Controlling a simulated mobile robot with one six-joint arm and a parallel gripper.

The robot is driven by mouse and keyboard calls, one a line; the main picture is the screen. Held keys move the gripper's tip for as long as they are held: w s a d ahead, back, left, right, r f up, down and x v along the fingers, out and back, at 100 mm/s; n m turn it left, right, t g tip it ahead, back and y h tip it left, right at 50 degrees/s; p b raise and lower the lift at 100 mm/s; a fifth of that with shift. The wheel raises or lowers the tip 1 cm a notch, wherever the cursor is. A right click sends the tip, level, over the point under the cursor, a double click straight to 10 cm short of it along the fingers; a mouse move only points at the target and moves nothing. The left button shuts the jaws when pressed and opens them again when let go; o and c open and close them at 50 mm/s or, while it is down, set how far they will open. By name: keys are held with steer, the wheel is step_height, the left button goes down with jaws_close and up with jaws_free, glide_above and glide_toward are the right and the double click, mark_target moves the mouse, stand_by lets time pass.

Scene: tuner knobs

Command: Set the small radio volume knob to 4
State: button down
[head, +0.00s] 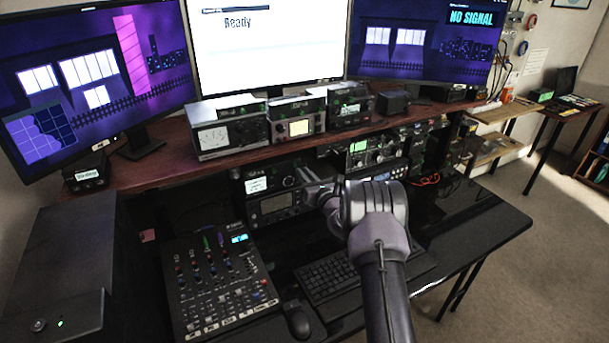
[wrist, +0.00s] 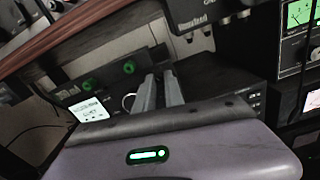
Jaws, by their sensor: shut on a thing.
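The small radio (head: 256,185) with a white display stands under the shelf in the head view. Its display (wrist: 90,109) also shows in the wrist view, with two green-ringed knobs (wrist: 129,67) above it and a pale ring beside my fingers. My gripper (head: 306,181) reaches in from the right to the small radio's front. In the wrist view, my gripper's two fingers (wrist: 160,76) are close together, shut on the small radio's volume knob. The knob is mostly hidden by the fingers, and its setting cannot be read.
A larger radio (head: 274,207) sits just below my gripper. A mixer (head: 215,280), a keyboard (head: 330,276) and a mouse (head: 297,318) lie on the black desk. The wooden shelf (head: 150,170) runs above, with several devices on it. A green-lit radio (head: 368,147) stands to the right.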

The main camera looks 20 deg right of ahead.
steer(key=c, duration=1.4)
jaws_free()
steer(key=shift+c, duration=0.2)
steer(key=s+p, duration=0.3)
steer(key=s, duration=1.4)
steer(key=shift+s+d, duration=0.25)
steer(key=shift+d, duration=0.05)
